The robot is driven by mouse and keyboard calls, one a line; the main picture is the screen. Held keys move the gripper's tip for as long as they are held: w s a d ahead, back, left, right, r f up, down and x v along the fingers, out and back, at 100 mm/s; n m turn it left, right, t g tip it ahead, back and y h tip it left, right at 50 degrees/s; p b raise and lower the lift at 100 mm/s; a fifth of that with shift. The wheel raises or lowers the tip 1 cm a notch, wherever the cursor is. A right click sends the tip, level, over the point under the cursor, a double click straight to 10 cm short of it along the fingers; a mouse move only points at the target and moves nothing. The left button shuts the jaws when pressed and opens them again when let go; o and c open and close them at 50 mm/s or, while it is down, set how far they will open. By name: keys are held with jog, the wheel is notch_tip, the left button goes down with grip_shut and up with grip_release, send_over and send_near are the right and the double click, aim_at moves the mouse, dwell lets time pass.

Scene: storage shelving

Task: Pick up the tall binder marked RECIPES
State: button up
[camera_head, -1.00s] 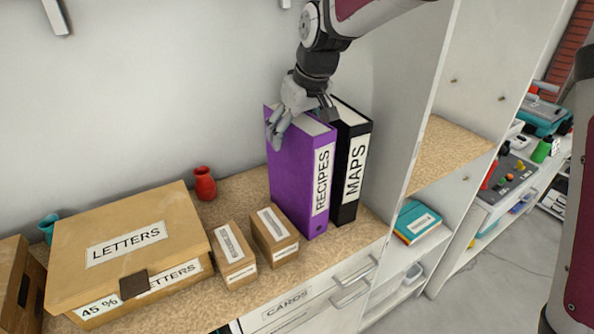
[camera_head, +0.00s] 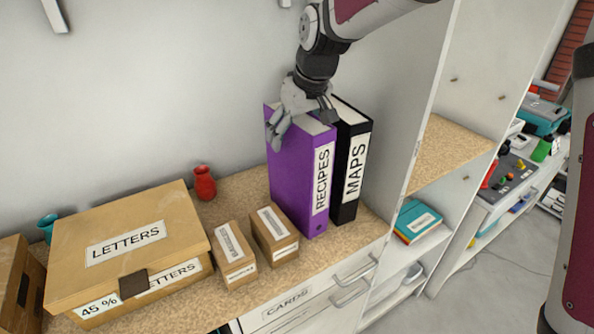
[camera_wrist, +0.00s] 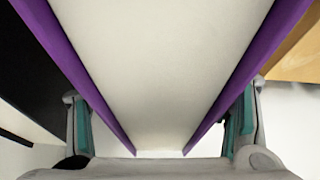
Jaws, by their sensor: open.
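The tall purple binder marked RECIPES (camera_head: 300,178) stands upright on the wood-grained shelf. My gripper (camera_head: 300,122) is over its top, pointing down, with one finger on the left side of the binder and the other near the gap towards the black binder. In the wrist view, the binder's white top (camera_wrist: 160,70) and purple covers lie between the open fingers of my gripper (camera_wrist: 160,140). A small space shows between each finger and the cover beside it.
A black binder marked MAPS (camera_head: 352,172) stands close on the right of the purple one. A shelf side wall (camera_head: 405,120) rises further right. Two small cartons (camera_head: 274,236), a LETTERS box (camera_head: 125,245) and a red vase (camera_head: 204,184) stand to the left.

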grip_shut()
